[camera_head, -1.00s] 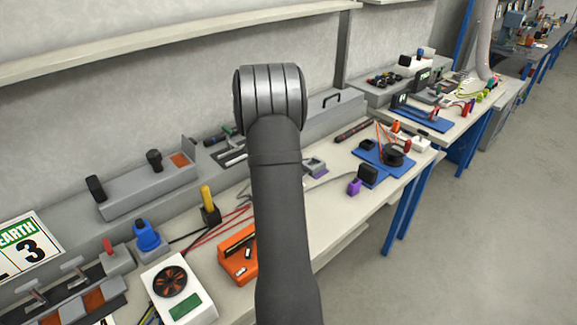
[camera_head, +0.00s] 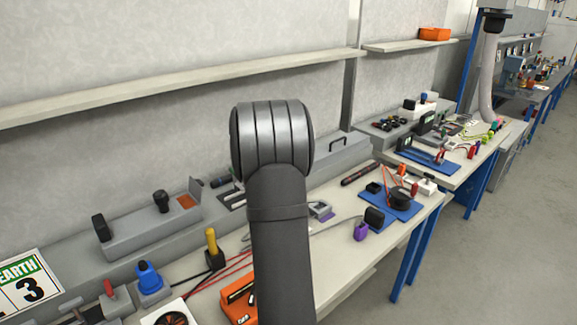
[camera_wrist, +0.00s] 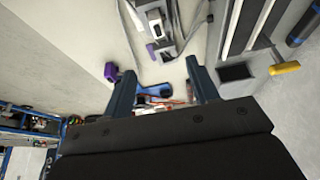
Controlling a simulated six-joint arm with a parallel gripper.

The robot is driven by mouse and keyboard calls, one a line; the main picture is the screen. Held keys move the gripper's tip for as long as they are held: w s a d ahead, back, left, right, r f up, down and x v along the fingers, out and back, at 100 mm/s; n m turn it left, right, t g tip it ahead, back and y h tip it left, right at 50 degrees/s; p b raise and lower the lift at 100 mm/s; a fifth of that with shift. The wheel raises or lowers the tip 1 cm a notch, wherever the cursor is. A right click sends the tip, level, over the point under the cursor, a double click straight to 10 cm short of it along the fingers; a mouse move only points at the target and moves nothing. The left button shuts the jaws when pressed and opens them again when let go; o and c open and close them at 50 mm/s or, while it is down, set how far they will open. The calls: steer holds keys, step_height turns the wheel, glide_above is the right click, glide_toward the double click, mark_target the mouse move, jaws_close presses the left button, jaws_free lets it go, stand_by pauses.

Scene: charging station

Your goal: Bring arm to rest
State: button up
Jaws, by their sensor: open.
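My arm (camera_head: 278,230) rises through the middle of the head view, with its rounded grey joint at the top, in front of the bench. My gripper (camera_wrist: 158,85) shows in the wrist view with its two dark fingers spread apart. It is open, and nothing is held between the fingers. The bench and its items lie beyond the fingers. The gripper is hidden in the head view.
The workbench (camera_head: 345,243) carries an orange box (camera_head: 238,298), a yellow-handled tool (camera_head: 212,245), a blue connector (camera_head: 149,277), a purple item (camera_head: 361,231) and a blue mat (camera_head: 402,209). A shelf (camera_head: 180,88) runs along the wall. Open floor (camera_head: 500,255) lies at the right.

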steer(key=x, duration=1.7)
steer(key=shift+s+f, duration=0.15)
steer(key=shift+f, duration=0.05)
steer(key=shift+r, duration=0.1)
